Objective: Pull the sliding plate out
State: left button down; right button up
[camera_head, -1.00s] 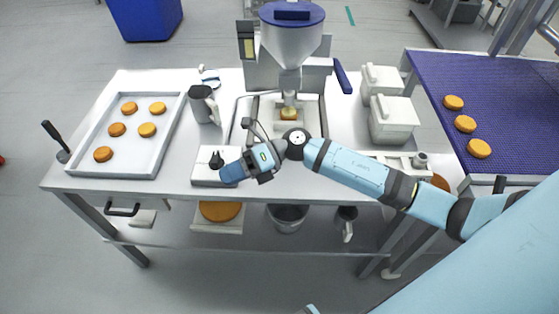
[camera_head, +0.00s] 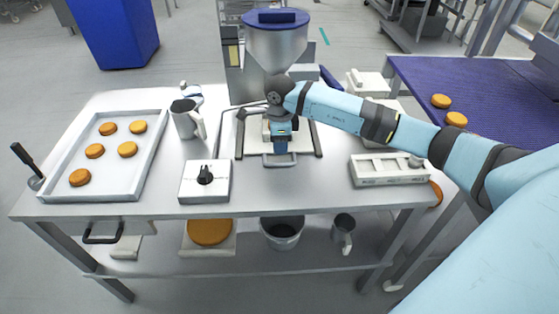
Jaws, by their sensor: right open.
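The filling machine with a steel hopper (camera_head: 274,45) stands at the back middle of the table. Its sliding plate (camera_head: 302,138) lies in the dark-edged frame below the nozzle, with a grey handle (camera_head: 281,161) at the front. My right gripper (camera_head: 281,149) points down over the plate's front part, just behind or at the handle. It is open; I cannot tell whether it touches the handle. My right wrist and gripper hide the nozzle and the middle of the plate. My left gripper is not in view.
A tray (camera_head: 150,165) with several orange rounds is at the left. A steel jug (camera_head: 184,122) and a white box with a black knob (camera_head: 193,185) stand left of the machine. A white block (camera_head: 385,178) is at the right. The table front before the handle is clear.

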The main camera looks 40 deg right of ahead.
aim_at(280, 163)
notch_tip(280, 163, down, 7)
jog(key=shift+f, duration=0.2)
grip_shut()
